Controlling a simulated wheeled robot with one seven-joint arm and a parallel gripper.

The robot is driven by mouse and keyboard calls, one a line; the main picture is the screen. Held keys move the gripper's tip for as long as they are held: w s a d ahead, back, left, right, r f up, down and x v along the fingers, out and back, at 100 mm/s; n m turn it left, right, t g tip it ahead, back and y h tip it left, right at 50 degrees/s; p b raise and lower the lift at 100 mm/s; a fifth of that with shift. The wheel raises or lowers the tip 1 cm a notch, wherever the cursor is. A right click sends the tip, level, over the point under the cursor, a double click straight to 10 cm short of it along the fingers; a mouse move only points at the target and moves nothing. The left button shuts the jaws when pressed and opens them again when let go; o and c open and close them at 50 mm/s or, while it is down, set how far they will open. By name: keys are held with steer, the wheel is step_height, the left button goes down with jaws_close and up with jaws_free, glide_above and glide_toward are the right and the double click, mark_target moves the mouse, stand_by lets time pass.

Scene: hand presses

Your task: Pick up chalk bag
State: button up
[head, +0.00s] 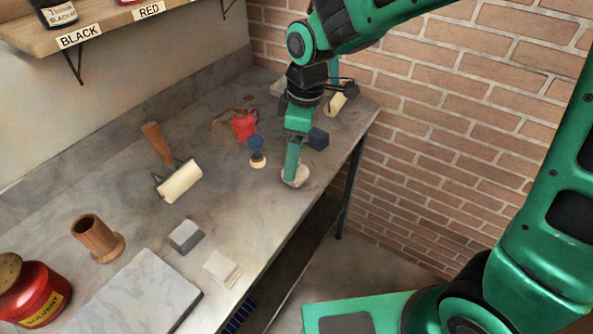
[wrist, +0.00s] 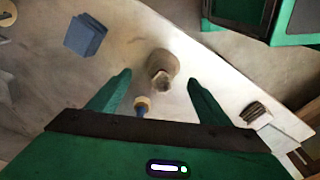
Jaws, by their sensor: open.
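The chalk bag (head: 301,180) is a small pale, rounded bag on the grey stone bench, near its front edge, directly under my gripper (head: 292,168). In the wrist view the chalk bag (wrist: 162,62) shows a gathered, knotted top and lies between and slightly beyond the two green fingers. My gripper (wrist: 160,78) is open, with nothing held. I cannot tell whether a finger touches the bag. In the head view my fingers hide part of the bag.
A blue-and-cream handled tool (head: 257,152) stands close left of the bag, with a red can (head: 244,124) behind it. A dark blue block (head: 318,139) sits behind my gripper. A brayer (head: 178,182) and grey blocks (head: 186,235) lie left. A brick wall (head: 450,130) bounds the right.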

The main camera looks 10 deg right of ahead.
steer(key=f, duration=0.4)
steer(key=shift+s+a+f, duration=0.1)
steer(key=shift+a+f, duration=0.1)
steer(key=c, duration=1.2)
steer(key=shift+r, duration=0.15)
